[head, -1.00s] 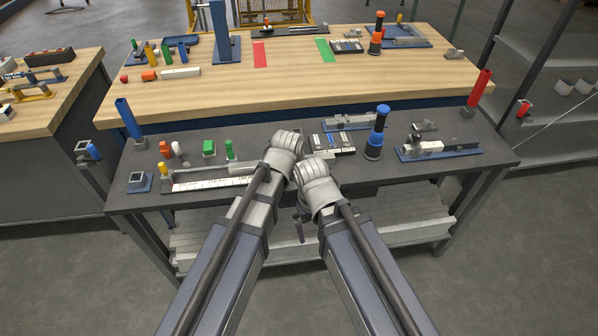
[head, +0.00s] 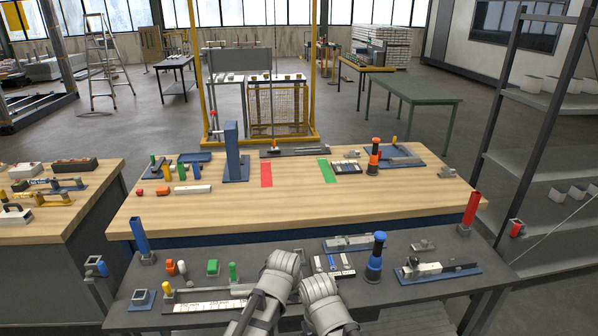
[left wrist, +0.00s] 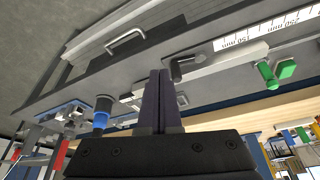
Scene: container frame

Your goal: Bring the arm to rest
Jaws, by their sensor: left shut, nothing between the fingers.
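In the left wrist view my left gripper (left wrist: 160,102) has its two dark fingers together, with nothing between them. They stand against the grey workbench, which shows upside down there. In the head view the grey joints of my left arm (head: 280,272) and my right arm (head: 324,303) are side by side over the front of the dark bench (head: 405,285). The left fingers are hidden behind the arm in that view. My right gripper's fingers do not show.
A white ruler fixture (head: 205,306) lies left of the arms. A blue-black cone post (head: 375,258) and a blue-based fixture (head: 438,271) stand to the right. The wooden table (head: 300,205) is behind, with a shelf rack (head: 540,165) at right.

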